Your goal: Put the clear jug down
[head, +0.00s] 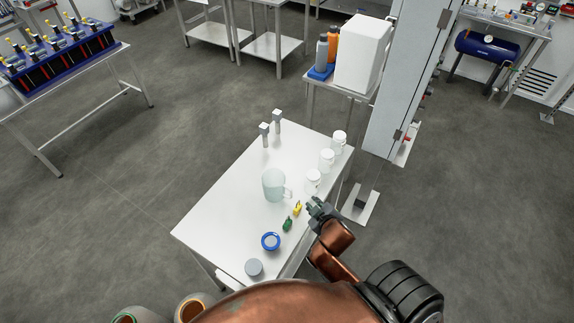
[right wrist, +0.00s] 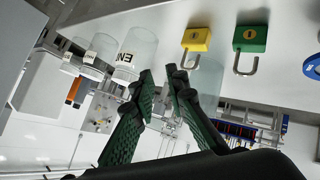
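The clear jug (head: 272,184) is upright on the white table (head: 225,215), near its middle, with its handle toward the right. My right gripper (head: 314,205) is over the table's right edge, right of and nearer than the jug, apart from its handle. In the right wrist view my green-padded fingers (right wrist: 161,77) stand apart with nothing between them. A pale see-through shape (right wrist: 207,82), which seems to be the jug, is partly hidden behind one finger. My left gripper does not show.
Several white-labelled clear containers (head: 326,160) line the table's right side. A yellow padlock (head: 297,209), a green padlock (head: 287,224), a blue round item (head: 270,241) and a grey round item (head: 254,268) lie nearer. The table's left part is clear.

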